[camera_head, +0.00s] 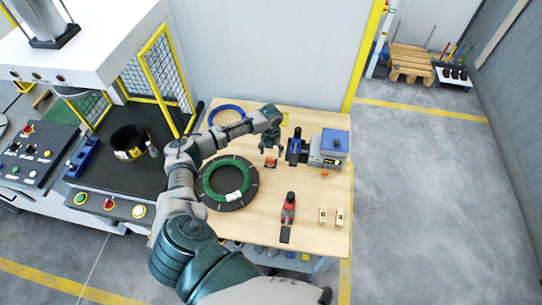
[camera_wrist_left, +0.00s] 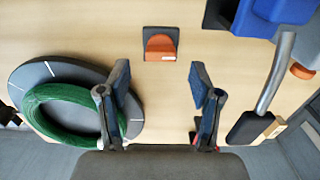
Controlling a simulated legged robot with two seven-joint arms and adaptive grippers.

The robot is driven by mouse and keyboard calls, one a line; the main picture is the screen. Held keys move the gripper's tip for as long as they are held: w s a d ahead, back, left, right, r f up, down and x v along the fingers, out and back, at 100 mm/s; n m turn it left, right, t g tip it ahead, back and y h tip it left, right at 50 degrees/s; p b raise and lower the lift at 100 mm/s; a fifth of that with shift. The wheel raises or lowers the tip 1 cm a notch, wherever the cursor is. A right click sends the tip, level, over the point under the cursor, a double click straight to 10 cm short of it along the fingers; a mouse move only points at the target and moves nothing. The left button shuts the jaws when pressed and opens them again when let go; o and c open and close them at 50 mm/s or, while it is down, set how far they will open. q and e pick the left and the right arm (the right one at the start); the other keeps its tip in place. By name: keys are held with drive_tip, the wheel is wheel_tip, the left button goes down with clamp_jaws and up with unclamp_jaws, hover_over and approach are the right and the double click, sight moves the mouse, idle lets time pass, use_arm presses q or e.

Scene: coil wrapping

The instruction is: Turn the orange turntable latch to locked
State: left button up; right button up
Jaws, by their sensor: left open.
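The orange latch (camera_wrist_left: 160,46) sits on a small dark base on the wooden table in the left wrist view. In the head view the latch (camera_head: 270,164) shows small, just below my gripper. The turntable (camera_head: 242,200) is a dark disc with a green coil (camera_head: 210,184) on it; in the left wrist view the green coil (camera_wrist_left: 62,117) is at the left. My left gripper (camera_head: 271,150) is open and empty above the table near the latch. In the left wrist view its two fingers (camera_wrist_left: 160,103) are wide apart, with the latch beyond them. My right gripper does not show.
A grey device with a blue top (camera_head: 333,142) stands right of the latch, its grey lever (camera_wrist_left: 274,80) close to my right-hand finger. A blue ring (camera_head: 226,112) lies at the back. A red-and-black tool (camera_head: 288,213) and two small pale blocks (camera_head: 331,216) lie in front.

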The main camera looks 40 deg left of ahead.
use_arm(q)
wheel_tip(320, 180, up, 8)
drive_tip(key=shift+f, duration=0.2)
idle(0.5)
